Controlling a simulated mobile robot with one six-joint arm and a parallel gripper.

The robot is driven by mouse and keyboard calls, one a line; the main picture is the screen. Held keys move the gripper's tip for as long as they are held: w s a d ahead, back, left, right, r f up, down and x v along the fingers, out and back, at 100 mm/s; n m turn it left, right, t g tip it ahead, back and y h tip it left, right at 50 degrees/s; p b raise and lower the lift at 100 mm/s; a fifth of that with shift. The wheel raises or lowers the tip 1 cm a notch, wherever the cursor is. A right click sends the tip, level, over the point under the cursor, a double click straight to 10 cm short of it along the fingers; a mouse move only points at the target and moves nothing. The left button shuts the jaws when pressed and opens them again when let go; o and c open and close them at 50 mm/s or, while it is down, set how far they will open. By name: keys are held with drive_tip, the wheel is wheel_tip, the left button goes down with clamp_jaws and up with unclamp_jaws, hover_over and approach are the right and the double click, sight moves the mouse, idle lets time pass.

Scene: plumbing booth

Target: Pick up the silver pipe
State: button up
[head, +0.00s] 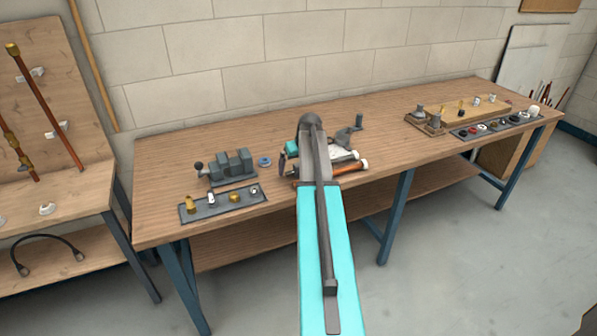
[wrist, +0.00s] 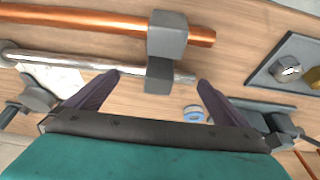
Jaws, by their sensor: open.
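The silver pipe (wrist: 110,66) runs left to right across the wrist view, beside the thicker copper pipe (wrist: 80,18). A grey block (wrist: 159,76) sits at the silver pipe near its right end. My gripper (wrist: 159,80) is open and empty, one finger to each side of that block, with its opening lying roughly along the pipe. Whether the fingertips touch the pipe cannot be told. In the head view, the silver pipe (head: 343,157) and copper pipe (head: 346,170) show to the right of my arm, which hides much of them and of my gripper.
A grey vise-like tool (head: 232,166) and a blue ring (head: 265,161) are left of my arm on the workbench (head: 160,190). A dark tray of fittings (head: 222,203) lies near the front edge. Another grey tool (head: 350,132) stands behind the pipes.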

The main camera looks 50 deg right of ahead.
sight(298, 165)
drive_tip(key=shift+c, duration=0.4)
drive_tip(key=c, duration=1.1)
drive_tip(key=shift+r, duration=0.15)
drive_tip(key=shift+r+b, duration=1.2)
drive_tip(key=shift+r, duration=3.65)
drive_tip(key=w+a+r+n+y, duration=0.1)
drive_tip(key=w+a, duration=0.3)
drive_tip(key=a, duration=1)
drive_tip(key=w+a+r+n, duration=0.15)
drive_tip(key=w+a, duration=0.25)
drive_tip(key=a, duration=0.9)
drive_tip(key=s+a+r+n, duration=0.1)
drive_tip(key=a, duration=1.3)
drive_tip(key=s+a+r+n, duration=0.1)
drive_tip(key=s+a, duration=0.1)
drive_tip(key=a, duration=1.2)
drive_tip(key=shift+y, duration=0.4)
